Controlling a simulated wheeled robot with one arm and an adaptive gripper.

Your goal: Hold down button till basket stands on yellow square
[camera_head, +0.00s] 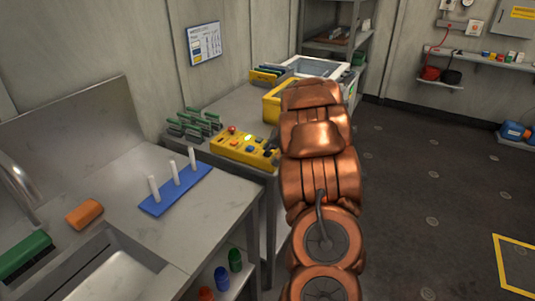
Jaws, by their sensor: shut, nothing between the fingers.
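A yellow control box (240,150) with several coloured buttons sits at the front of the back bench. One button (248,138) near its middle glows yellow-green. My gripper (271,152) shows only as a small dark part at the box's right end, shut and empty; my copper arm hides most of it. I cannot tell whether it touches a button. A yellow outlined square (500,265) is on the floor at the lower right, cut off by the picture edge; its visible part is bare. No basket can be clearly made out.
A yellow bin (272,108) and a white-rimmed container (313,66) stand behind my arm. Green-handled items (193,124) stand left of the box. A blue pegged base (177,190) and an orange block (84,213) lie on the near counter. The right floor is open.

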